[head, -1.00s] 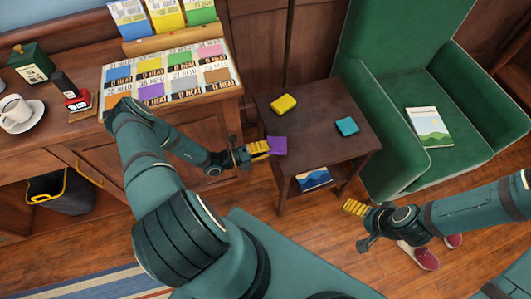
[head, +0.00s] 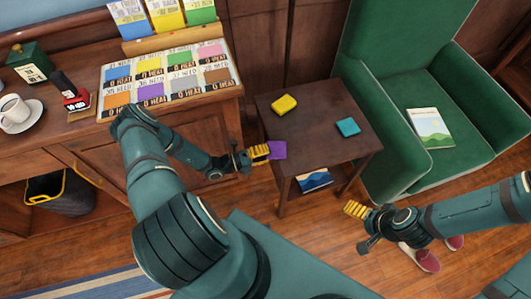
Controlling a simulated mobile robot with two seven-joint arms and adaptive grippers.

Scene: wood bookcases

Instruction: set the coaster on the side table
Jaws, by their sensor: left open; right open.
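A purple square coaster (head: 279,150) shows at the left edge of the dark wood side table (head: 318,143). It overlaps the table top in the picture, and I cannot tell whether it rests on it. My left gripper (head: 262,152) is open, with its yellow fingertips at the coaster's left side; the fingertips hide part of that side. A yellow coaster (head: 284,104) and a teal coaster (head: 348,126) lie flat on the table top. My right gripper (head: 354,209) is open and empty, in front of the table's right side.
A blue picture book (head: 314,180) lies on the table's lower shelf. A green armchair (head: 400,110) with a booklet (head: 429,128) stands to the right. A wooden cabinet (head: 215,118) with a card display (head: 188,56) stands to the left. The table's front middle is clear.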

